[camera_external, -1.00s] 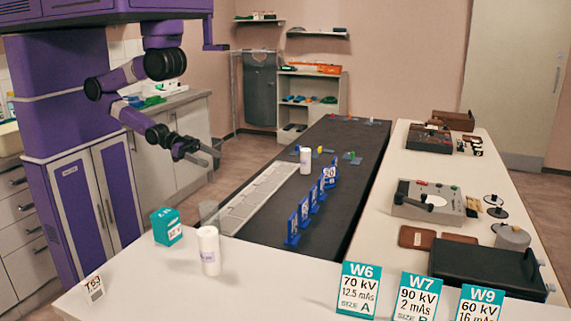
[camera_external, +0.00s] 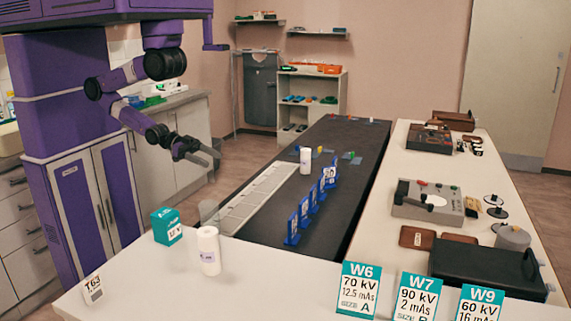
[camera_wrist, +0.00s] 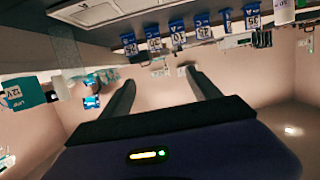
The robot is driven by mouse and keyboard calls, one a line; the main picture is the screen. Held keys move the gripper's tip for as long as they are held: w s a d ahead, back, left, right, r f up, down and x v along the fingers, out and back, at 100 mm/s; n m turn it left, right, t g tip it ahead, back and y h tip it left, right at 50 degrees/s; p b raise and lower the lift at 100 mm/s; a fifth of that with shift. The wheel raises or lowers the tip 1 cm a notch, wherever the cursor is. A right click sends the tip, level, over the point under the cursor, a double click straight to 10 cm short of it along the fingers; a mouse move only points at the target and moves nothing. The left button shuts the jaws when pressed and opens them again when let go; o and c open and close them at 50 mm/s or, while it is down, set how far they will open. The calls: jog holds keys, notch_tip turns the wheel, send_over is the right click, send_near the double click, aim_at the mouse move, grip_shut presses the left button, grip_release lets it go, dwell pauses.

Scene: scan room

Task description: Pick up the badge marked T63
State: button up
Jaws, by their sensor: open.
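The badge marked T63 (camera_external: 93,291) is a small white tag standing slightly tilted on the near left corner of the white counter (camera_external: 240,285). My gripper (camera_external: 212,158) is in the air beyond and above the counter, well apart from the badge, at the left of the dark table. In the wrist view my gripper (camera_wrist: 155,88) shows two dark fingers spread apart with nothing between them. I cannot make out the badge clearly in the wrist view.
Blue number markers (camera_external: 312,205) line the dark table (camera_external: 335,150). Teal-topped cards (camera_external: 358,290) stand at the front right. The counter between badge and cards is mostly clear.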

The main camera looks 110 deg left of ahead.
jog(key=c, duration=0.6)
